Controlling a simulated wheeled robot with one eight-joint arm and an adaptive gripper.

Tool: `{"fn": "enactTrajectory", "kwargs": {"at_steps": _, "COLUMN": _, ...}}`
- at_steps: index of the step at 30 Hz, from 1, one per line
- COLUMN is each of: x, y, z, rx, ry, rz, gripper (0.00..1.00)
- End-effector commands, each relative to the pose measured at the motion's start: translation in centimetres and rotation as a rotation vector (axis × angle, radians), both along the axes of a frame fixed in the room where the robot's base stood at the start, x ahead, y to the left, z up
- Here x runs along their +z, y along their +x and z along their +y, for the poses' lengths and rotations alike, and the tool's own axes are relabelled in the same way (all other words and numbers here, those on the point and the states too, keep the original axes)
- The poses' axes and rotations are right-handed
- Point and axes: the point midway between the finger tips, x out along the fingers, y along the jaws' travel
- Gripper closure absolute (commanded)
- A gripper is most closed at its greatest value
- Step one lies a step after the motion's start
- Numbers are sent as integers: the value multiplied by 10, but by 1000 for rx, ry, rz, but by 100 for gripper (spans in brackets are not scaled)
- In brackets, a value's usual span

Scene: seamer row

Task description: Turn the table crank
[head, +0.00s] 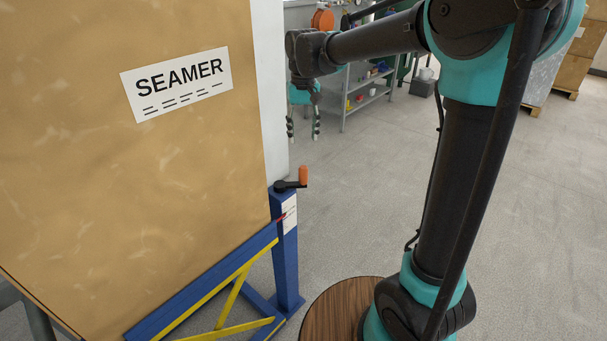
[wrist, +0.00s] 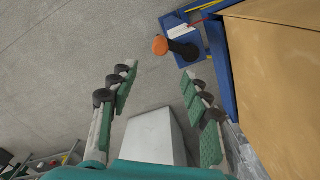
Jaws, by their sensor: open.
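The table crank is a short black arm (head: 285,186) with an upright orange knob (head: 303,175), on top of a blue post (head: 285,250) at the corner of the blue lift table. In the wrist view the orange knob (wrist: 160,45) and black arm (wrist: 185,50) show beyond my fingertips, near the top. My gripper (head: 303,130) points down, open and empty, above and behind the crank in the head view. In the wrist view my gripper (wrist: 160,76) has its fingers spread wide, with nothing between them touching. The crank is not touched.
A large brown carton (head: 130,190) labelled SEAMER fills the left, beside the post. The blue frame has yellow cross-bars (head: 232,295). A pale grey box (wrist: 152,138) shows below the fingers in the wrist view. Shelving (head: 365,95) stands behind.

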Motion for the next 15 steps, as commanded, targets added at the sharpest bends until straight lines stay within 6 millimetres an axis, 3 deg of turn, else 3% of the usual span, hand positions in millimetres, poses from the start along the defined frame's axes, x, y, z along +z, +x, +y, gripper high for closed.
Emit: {"fn": "enactTrajectory", "kwargs": {"at_steps": 15, "x": -103, "y": 0, "z": -1, "rx": -1, "ry": 0, "rz": -1, "gripper": 52}}
